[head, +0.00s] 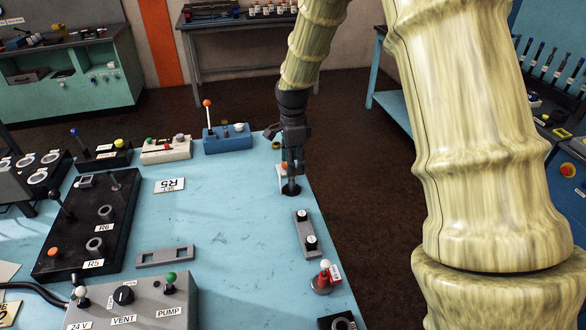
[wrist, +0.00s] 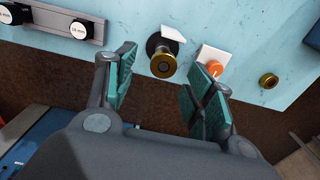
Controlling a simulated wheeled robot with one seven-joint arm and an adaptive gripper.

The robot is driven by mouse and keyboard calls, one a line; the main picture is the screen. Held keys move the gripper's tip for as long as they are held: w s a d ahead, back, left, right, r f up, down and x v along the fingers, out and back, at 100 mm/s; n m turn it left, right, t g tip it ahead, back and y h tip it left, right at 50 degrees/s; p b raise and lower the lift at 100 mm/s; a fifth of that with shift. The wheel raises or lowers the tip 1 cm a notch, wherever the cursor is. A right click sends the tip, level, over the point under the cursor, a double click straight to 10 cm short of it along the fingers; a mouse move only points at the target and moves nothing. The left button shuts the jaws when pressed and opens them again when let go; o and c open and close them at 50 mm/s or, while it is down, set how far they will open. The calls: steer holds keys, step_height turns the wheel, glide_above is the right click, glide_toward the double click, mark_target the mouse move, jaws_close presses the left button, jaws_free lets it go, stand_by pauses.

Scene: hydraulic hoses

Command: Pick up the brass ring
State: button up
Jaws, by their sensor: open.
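A small brass ring (wrist: 269,80) with a dark centre lies on the blue table at the right of the wrist view. In the head view the ring (head: 276,145) sits near the table's right edge, just beyond my gripper (head: 291,168). In the wrist view my gripper (wrist: 163,74) is open and empty, its teal pads spread. The ring is outside the jaws, to the right of the right finger. Between the jaws in the picture stands a brass-topped fitting (wrist: 163,65) on a round black base; I cannot tell the height gap to it.
An orange knob (wrist: 215,69) on a white plate stands between the fitting and the ring, partly behind my right finger. A blue lever box (head: 227,138) is left.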

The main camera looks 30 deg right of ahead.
steer(key=shift+w+f, duration=0.2)
steer(key=shift+f, duration=0.5)
steer(key=shift+w+f, duration=0.15)
steer(key=shift+f, duration=0.5)
steer(key=shift+s+r, duration=0.2)
steer(key=shift+s, duration=0.05)
steer(key=shift+w+a+f, duration=0.1)
steer(key=shift+w, duration=0.05)
steer(key=c, duration=1.1)
